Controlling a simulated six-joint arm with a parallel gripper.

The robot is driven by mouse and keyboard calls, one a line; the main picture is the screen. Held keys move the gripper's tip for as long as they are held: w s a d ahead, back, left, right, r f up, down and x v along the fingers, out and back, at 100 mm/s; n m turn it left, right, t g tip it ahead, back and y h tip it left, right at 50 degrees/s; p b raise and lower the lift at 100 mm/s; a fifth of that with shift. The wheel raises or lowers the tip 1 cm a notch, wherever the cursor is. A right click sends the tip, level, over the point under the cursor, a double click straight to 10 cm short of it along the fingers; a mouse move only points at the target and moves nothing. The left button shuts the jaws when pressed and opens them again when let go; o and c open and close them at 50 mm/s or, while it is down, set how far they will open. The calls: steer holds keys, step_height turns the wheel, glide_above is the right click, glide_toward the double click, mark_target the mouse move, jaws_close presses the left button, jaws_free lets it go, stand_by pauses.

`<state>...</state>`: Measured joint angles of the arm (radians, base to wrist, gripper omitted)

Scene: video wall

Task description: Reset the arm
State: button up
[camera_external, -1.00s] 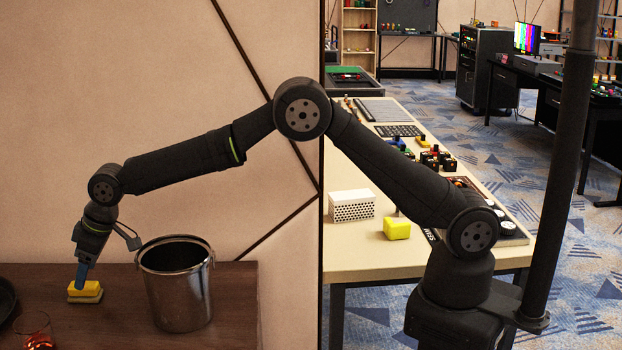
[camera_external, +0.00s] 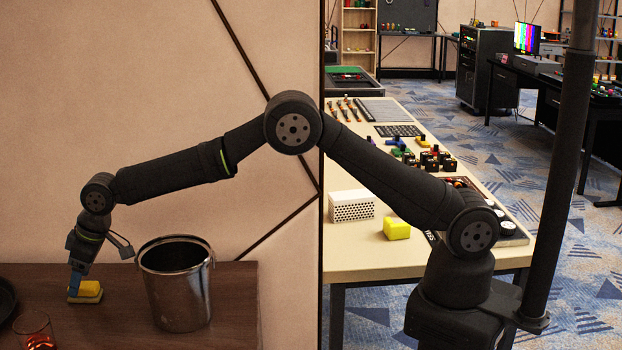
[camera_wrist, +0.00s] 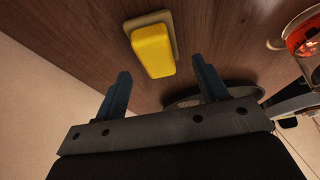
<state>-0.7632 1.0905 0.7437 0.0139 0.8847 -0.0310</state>
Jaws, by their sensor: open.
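My gripper (camera_external: 76,281) hangs low over the brown wooden table (camera_external: 110,320) at the left of the external view, its blue fingers pointing down. A yellow block on a beige base (camera_external: 91,289) lies there, partly hidden behind the fingers. In the wrist view, my gripper (camera_wrist: 160,70) is open, with fingers apart and nothing between them. The yellow block (camera_wrist: 153,50) shows beyond the fingertips, on the table. Whether a finger touches it, I cannot tell.
A metal bucket (camera_external: 178,290) stands right of my gripper. A glass with red contents (camera_external: 34,330) stands near the front; a dark round dish (camera_external: 5,300) is at the left edge. A light table (camera_external: 375,262) at right holds a white perforated box (camera_external: 351,205) and another yellow block (camera_external: 397,229).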

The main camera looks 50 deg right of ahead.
steer(key=shift+f, duration=0.95)
steer(key=v, duration=1.1)
steer(key=x, duration=1.1)
steer(key=shift+f, duration=0.2)
steer(key=shift+a+r, duration=0.1)
steer(key=shift+r, duration=0.25)
step_height(320, 180, up, 10)
steer(key=s+d+r, duration=0.2)
steer(key=s+r, duration=0.9)
steer(key=s+d+f+m+h, duration=0.2)
steer(key=s+d+m, duration=0.3)
steer(key=s, duration=0.6)
steer(key=s+d+f+m+t+h, duration=0.1)
steer(key=s+d+f+m+h, duration=0.1)
steer(key=s+d+m, duration=0.4)
steer(key=shift+s+d+f, duration=0.25)
steer(key=shift+s+d, duration=1.8)
steer(key=shift+s, duration=0.85)
